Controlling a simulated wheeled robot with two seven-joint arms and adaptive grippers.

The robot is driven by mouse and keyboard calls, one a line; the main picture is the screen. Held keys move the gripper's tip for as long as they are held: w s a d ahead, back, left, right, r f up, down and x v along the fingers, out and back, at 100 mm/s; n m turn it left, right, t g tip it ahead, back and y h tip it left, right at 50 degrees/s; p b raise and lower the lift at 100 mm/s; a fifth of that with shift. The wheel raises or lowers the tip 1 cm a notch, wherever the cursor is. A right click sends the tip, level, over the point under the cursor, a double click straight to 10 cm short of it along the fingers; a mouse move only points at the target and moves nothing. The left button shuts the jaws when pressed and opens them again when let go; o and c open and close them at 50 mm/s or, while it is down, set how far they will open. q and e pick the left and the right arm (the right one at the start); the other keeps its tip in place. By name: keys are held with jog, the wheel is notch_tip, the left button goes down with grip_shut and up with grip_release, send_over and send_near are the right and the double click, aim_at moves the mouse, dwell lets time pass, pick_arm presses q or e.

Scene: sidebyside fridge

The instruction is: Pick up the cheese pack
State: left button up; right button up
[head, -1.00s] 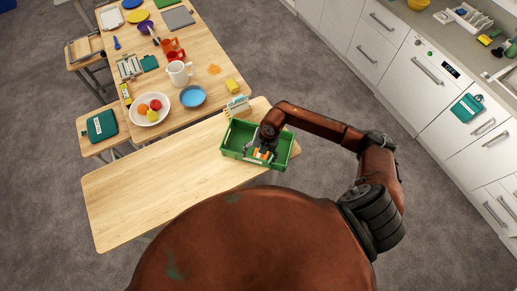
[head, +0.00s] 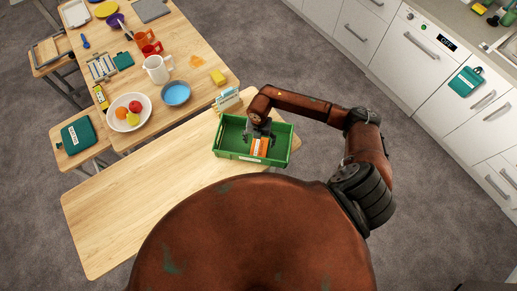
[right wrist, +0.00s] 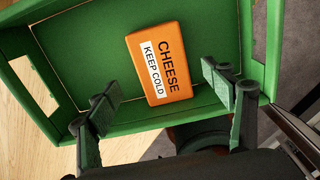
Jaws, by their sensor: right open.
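The cheese pack (head: 259,147) is an orange block with a white label. It lies inside the green crate (head: 228,156), toward its right part. In the right wrist view the pack (right wrist: 166,50) shows its label, reading CHEESE KEEP COLD, against the green crate floor (right wrist: 100,60). My right gripper (head: 259,131) is over the crate at the pack's far edge in the head view. In the right wrist view its two fingers (right wrist: 162,92) are spread wide, with nothing between them, and the pack appears beyond them. My left gripper does not show.
The crate stands at the right end of a wooden table (head: 130,200), bare to its left. A small rack (head: 228,99) stands behind the crate. A second table holds a fruit plate (head: 146,112), blue bowl (head: 176,93) and white jug (head: 157,69). White cabinets (head: 400,65) line the right.

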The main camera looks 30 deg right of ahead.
aim_at(259, 148)
jog(key=f, duration=0.2)
jog(key=f+p, duration=0.1)
jog(key=f, duration=0.3)
jog(key=shift+s+a+f+p, duration=0.1)
jog(key=shift+s+f+p, duration=0.1)
jog(key=shift+s+p, duration=0.15)
jog(key=shift+c, duration=0.6)
jog(key=shift+w, duration=0.1)
jog(key=c, duration=1.4)
